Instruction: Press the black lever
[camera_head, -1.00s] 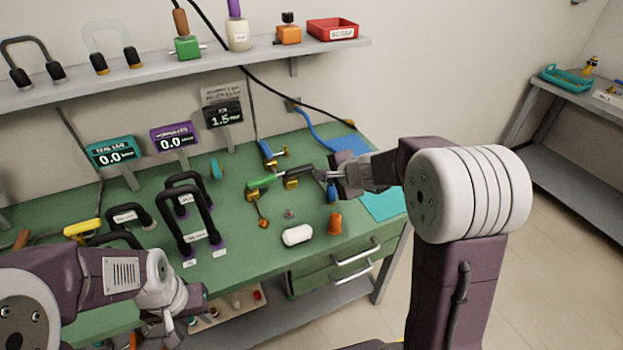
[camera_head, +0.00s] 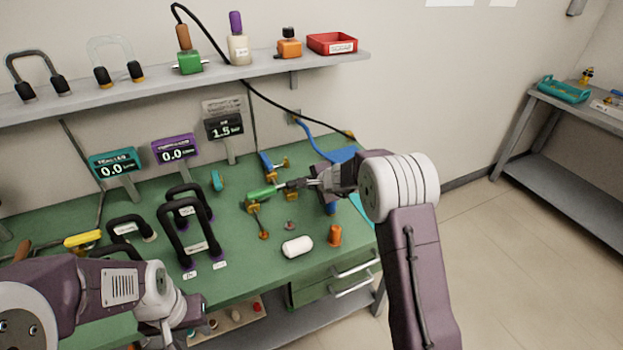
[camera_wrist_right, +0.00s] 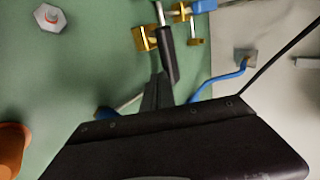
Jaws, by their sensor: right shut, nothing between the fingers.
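The black lever (camera_wrist_right: 167,52) is a short dark handle beside brass fittings in the right wrist view. In the head view the black lever (camera_head: 293,184) lies at the right end of a green handle (camera_head: 262,193), partly hidden by my gripper. My right gripper (camera_wrist_right: 158,82) is shut and empty, with its tips at the lever's near end; I cannot tell whether they touch. It also shows in the head view (camera_head: 313,181). My left gripper (camera_head: 178,325) is at the lower left, away from the lever, its fingers not clear.
Blue and brass valves (camera_head: 268,163) stand behind the lever. A white capsule (camera_head: 297,246) and an orange cup (camera_head: 334,235) sit in front on the green bench (camera_head: 240,265). Black arched handles (camera_head: 190,235) stand to the left. Display screens (camera_head: 115,163) stand behind.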

